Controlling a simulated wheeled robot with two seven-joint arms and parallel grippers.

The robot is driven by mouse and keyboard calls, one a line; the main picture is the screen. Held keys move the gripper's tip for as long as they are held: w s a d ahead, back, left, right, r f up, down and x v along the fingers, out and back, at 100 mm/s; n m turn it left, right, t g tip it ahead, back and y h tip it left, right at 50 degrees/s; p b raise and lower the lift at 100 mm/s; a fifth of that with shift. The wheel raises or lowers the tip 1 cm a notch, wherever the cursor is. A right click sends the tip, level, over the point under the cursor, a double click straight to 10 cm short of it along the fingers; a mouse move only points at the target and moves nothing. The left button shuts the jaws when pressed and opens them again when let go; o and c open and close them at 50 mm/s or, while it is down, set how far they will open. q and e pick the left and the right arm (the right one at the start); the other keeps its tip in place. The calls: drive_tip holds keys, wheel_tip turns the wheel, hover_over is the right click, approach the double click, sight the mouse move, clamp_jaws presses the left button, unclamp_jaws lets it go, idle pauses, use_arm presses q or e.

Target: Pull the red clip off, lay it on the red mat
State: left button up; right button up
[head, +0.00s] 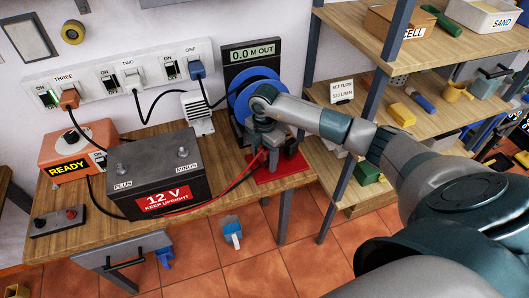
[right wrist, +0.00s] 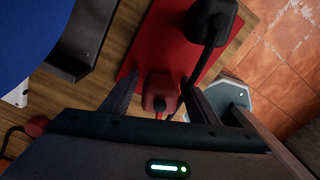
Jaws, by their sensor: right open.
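The red clip (right wrist: 160,88) shows in the right wrist view between the fingers of my right gripper (right wrist: 158,100), with a gap beside the fingers. In the head view my right gripper (head: 272,158) is low over the red mat (head: 291,176), pointing down, and hides much of the clip. A red cable (head: 229,191) runs from there along the front of the 12 V battery (head: 158,172). Both battery posts look bare. The red mat (right wrist: 158,38) lies behind the clip in the wrist view; I cannot tell if they touch. My left gripper is not in view.
A black object with a cable (right wrist: 210,18) is over the mat's right part. A blue reel (head: 248,90) and a display (head: 252,54) stand behind my gripper. An orange charger (head: 76,146) is left of the battery. Shelves (head: 425,125) stand to the right.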

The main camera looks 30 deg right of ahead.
drive_tip(key=shift+r, duration=0.1)
wheel_tip(320, 180, up, 17)
drive_tip(key=b, duration=0.4)
drive_tip(key=shift+r, duration=0.1)
idle(2.7)
